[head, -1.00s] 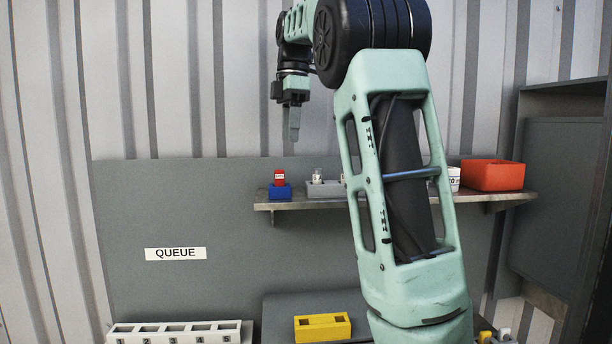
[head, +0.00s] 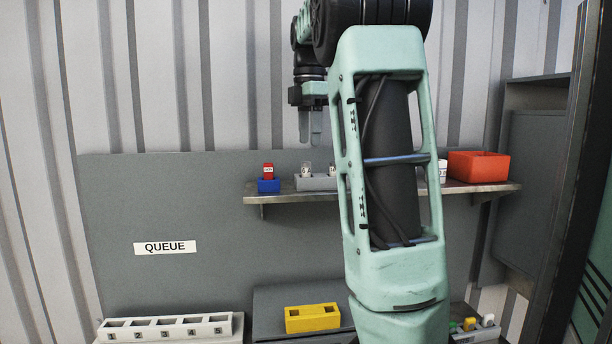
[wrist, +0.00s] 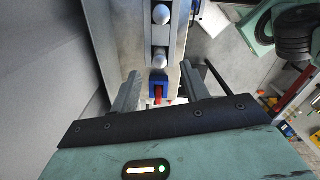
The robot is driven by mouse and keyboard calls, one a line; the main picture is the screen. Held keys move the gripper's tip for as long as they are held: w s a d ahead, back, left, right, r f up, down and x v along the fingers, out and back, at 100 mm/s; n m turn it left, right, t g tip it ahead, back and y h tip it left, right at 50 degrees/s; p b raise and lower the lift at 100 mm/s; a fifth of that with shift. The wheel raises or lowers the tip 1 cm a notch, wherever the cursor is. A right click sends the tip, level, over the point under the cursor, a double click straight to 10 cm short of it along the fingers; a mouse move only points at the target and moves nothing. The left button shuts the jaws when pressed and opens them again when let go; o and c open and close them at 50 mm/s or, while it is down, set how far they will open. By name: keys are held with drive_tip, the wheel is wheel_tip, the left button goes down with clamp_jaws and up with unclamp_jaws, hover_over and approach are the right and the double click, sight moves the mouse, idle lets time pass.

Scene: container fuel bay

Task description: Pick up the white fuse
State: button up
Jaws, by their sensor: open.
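On the shelf, a grey holder (head: 318,183) carries two pale upright pieces, a left one (head: 306,168) and a right one (head: 332,170) partly beside my arm. Another small white piece (head: 488,320) stands in a tray at lower right; I cannot tell which piece is the white fuse. My gripper (head: 311,138) is open and empty, pointing down above the grey holder, clear of the pieces. Its fingers (wrist: 161,72) show apart in the wrist view.
A red fuse (head: 268,170) stands in a blue block (head: 269,186) left of the holder. An orange bin (head: 478,165) sits at the shelf's right. Below are a white numbered rack (head: 170,328) and a yellow block (head: 313,318). The corrugated wall is close behind the shelf.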

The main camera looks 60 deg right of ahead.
sight(306, 175)
drive_tip(key=shift+f, duration=0.9)
drive_tip(key=f, duration=0.1)
drive_tip(key=f+p, duration=0.2)
drive_tip(key=shift+w+a+f, duration=0.25)
drive_tip(key=shift+f, duration=0.8)
clamp_jaws()
